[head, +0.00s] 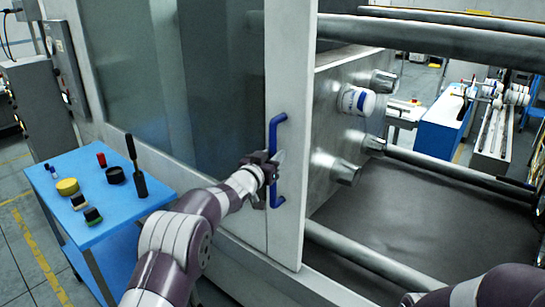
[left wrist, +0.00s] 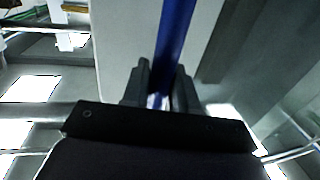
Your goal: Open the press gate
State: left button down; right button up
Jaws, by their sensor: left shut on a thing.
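The press gate (head: 290,95) is a tall sliding door with a white edge frame and a dark glass panel. A blue bar handle (head: 273,132) stands upright on its white frame. My left gripper (head: 274,168) is shut on the handle near its middle. In the left wrist view the blue handle (left wrist: 176,35) runs between the two dark fingers of my left gripper (left wrist: 160,92). To the right of the gate's edge the press opening shows. My right gripper is not in view; only part of my right arm shows at the bottom right.
A blue cart (head: 125,212) with small jars, blocks and a dark upright tool stands at the left. Thick steel bars (head: 420,38) cross the press opening, with a white-and-blue cylinder (head: 357,101) on the plate inside. Another blue cabinet (head: 440,125) stands beyond the press.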

pick_arm(q)
jog(key=shift+r, duration=0.2)
jog(key=c, duration=1)
grip_release()
jog(key=shift+c, duration=0.2)
jog(key=shift+s+f, duration=0.1)
jog(key=shift+f, duration=0.05)
jog(key=b+v, duration=0.4)
jog(key=v, duration=0.8)
jog(key=shift+s, duration=0.3)
jog(key=shift+a, duration=0.1)
